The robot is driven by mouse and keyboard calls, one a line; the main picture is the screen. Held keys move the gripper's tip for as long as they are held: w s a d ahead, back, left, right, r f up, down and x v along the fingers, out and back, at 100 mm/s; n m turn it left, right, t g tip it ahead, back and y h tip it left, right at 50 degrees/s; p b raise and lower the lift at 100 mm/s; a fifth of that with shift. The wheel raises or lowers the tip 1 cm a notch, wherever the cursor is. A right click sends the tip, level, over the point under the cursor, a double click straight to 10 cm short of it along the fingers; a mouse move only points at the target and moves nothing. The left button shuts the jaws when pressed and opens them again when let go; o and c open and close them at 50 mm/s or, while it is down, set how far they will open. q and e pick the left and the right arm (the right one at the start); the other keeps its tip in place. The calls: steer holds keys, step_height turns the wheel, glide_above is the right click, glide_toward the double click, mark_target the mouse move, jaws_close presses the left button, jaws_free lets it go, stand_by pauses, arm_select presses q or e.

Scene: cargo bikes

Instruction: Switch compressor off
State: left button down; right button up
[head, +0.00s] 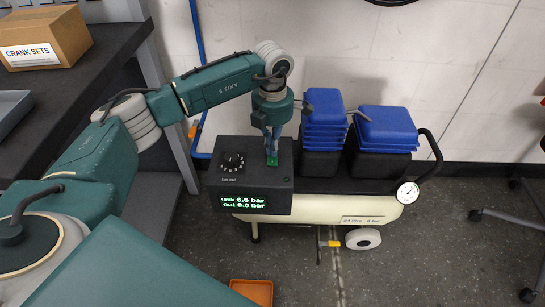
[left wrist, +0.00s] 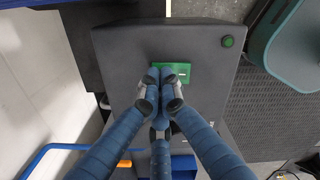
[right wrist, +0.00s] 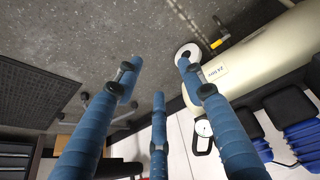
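The compressor (head: 310,204) stands on the floor, with a cream tank and a dark control box (head: 208,182) on top. The box carries a black knob (head: 232,161) and a lit display (head: 243,201) reading tank 6.6 bar and out 6.0 bar. My left gripper (head: 271,158) points down at a green plate (left wrist: 184,68) on the box. Its fingertips (left wrist: 160,77) are together over the plate and hide part of it; I cannot tell whether they touch it. A round green button or lamp (left wrist: 228,41) is on the same face. My right gripper (right wrist: 159,68) is open and empty, away from the box.
A blue pipe (head: 197,60) runs down the wall. A cardboard box (head: 42,38) sits on the shelf at left. An orange tray (head: 252,291) is in front.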

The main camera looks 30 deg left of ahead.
arm_select(q)
steer(key=shift+f, duration=0.15)
steer(key=shift+r+p, duration=1)
steer(key=shift+r, duration=0.45)
steer(key=shift+r+p, duration=1)
steer(key=shift+r, duration=0.05)
steer(key=shift+r+p, duration=0.4)
steer(key=shift+r, duration=0.15)
steer(key=shift+r+p, duration=0.35)
steer(key=shift+r, duration=0.15)
arm_select(e)
step_height(320, 180, down, 10)
steer(key=s+g, duration=0.2)
steer(key=shift+d+r, duration=0.25)
